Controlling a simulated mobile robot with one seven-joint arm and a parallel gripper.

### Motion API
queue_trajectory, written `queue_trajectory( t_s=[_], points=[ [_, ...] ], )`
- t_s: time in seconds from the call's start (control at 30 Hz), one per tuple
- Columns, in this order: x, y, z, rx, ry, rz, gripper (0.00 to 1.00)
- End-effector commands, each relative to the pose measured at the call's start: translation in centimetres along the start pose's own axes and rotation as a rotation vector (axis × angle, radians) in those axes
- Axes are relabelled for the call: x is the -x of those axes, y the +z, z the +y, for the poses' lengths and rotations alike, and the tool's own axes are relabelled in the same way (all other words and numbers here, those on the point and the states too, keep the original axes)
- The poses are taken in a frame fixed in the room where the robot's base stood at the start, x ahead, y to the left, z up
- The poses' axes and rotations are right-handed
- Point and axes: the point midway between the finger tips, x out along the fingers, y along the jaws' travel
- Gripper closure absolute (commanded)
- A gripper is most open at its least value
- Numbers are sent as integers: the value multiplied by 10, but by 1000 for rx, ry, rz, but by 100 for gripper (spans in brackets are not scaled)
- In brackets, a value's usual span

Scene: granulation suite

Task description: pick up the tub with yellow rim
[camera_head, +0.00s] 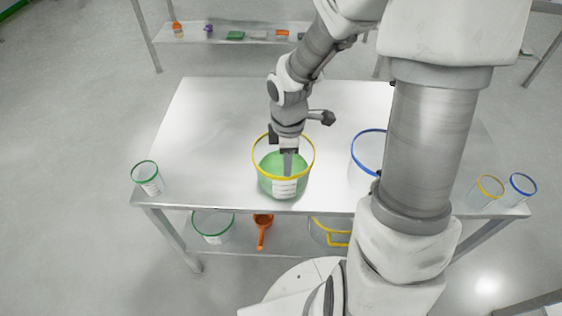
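The tub with yellow rim (270,185) stands upright near the front middle of the metal table. It is clear, has a white label on its front and shows green contents through its wall. My gripper (288,165) reaches down over the tub from above, and its lower part overlaps the inside of the yellow rim. I see one finger edge-on, so I cannot tell whether the gripper is open or shut, or whether it touches the wall. The tub appears to rest on the tabletop.
A blue-rimmed tub (362,160) stands to the right, partly hidden by my arm. Small cups with green (148,180), yellow (485,194) and blue (519,191) rims stand near the table's (215,120) front corners. Tubs and an orange scoop (263,230) lie on the shelf below. The table's back left is clear.

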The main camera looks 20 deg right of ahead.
Motion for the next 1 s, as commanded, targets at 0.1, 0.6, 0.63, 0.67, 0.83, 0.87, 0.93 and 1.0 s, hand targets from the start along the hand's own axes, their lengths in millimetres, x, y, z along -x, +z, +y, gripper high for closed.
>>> queue_trajectory(
  t_s=[0.1, 0.6, 0.63, 0.67, 0.83, 0.87, 0.93, 1.0],
  points=[
    [-33, -1, -1, 3, -4, 0, 61],
    [-92, -1, 0, -1, 1, -1, 61],
    [-94, -1, 0, -1, 1, -1, 61],
    [-97, -1, 0, -1, 0, -1, 61],
    [-122, -5, 0, 1, -2, -1, 61],
    [-127, -5, 0, 2, -3, -2, 61],
    [-136, -5, 1, 0, -1, -1, 61],
    [-142, -5, 1, -2, -1, -1, 61]
  ],
)
